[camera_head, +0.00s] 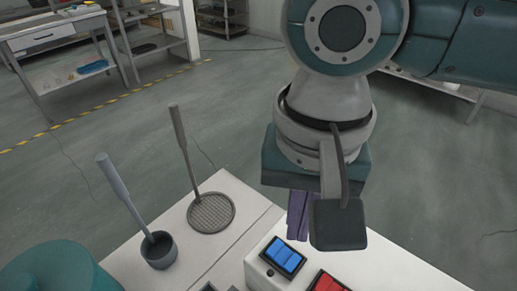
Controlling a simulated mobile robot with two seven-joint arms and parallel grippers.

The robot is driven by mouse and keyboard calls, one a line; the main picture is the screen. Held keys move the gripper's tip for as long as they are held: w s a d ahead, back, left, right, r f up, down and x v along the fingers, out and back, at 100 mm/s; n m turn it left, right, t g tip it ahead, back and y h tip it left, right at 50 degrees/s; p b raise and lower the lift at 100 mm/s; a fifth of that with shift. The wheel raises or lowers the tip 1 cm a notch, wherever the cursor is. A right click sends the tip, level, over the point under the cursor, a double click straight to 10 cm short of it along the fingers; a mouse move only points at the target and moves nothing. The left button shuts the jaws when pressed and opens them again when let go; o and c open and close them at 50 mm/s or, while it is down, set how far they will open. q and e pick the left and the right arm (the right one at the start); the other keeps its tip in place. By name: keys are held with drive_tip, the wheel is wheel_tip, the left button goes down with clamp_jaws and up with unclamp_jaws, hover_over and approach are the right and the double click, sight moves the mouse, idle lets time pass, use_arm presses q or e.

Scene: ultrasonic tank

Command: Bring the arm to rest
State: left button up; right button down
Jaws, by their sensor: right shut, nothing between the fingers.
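My right arm comes in from the upper right of the head view, and its gripper (300,215) points down above the white machine top (250,208). The purplish fingers are together with nothing seen between them. A dark square block on the wrist partly hides them. The gripper hangs just behind the blue switch (284,257) in the picture, and I cannot tell whether it touches anything. My left gripper does not show.
A round mesh strainer (211,213) and a small grey cup (159,250), each with a tall handle, stand left of the gripper. A red switch (328,283) is at the bottom. A workbench (52,38) stands far back left. Open floor lies between.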

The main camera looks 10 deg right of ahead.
idle(0.4)
drive_tip(key=shift+s+a, duration=0.1)
drive_tip(key=shift+a, duration=0.1)
drive_tip(key=s+a+r+n+t+y, duration=0.1)
drive_tip(key=s+a+n+t+y, duration=0.1)
drive_tip(key=s+a+n+y, duration=0.35)
drive_tip(key=s+d+r+t+h+p, duration=0.1)
drive_tip(key=s+d+h, duration=0.2)
drive_tip(key=d, duration=0.5)
drive_tip(key=s+d+t+h+p, duration=0.15)
drive_tip(key=s+d, duration=0.25)
drive_tip(key=d, duration=0.4)
wheel_tip(320, 180, up, 32)
drive_tip(key=p, duration=3.1)
drive_tip(key=shift+w+a+n+g+h, duration=0.25)
drive_tip(key=shift+a+n+g+h, duration=0.15)
drive_tip(key=shift+n+g, duration=0.05)
drive_tip(key=shift+f, duration=0.1)
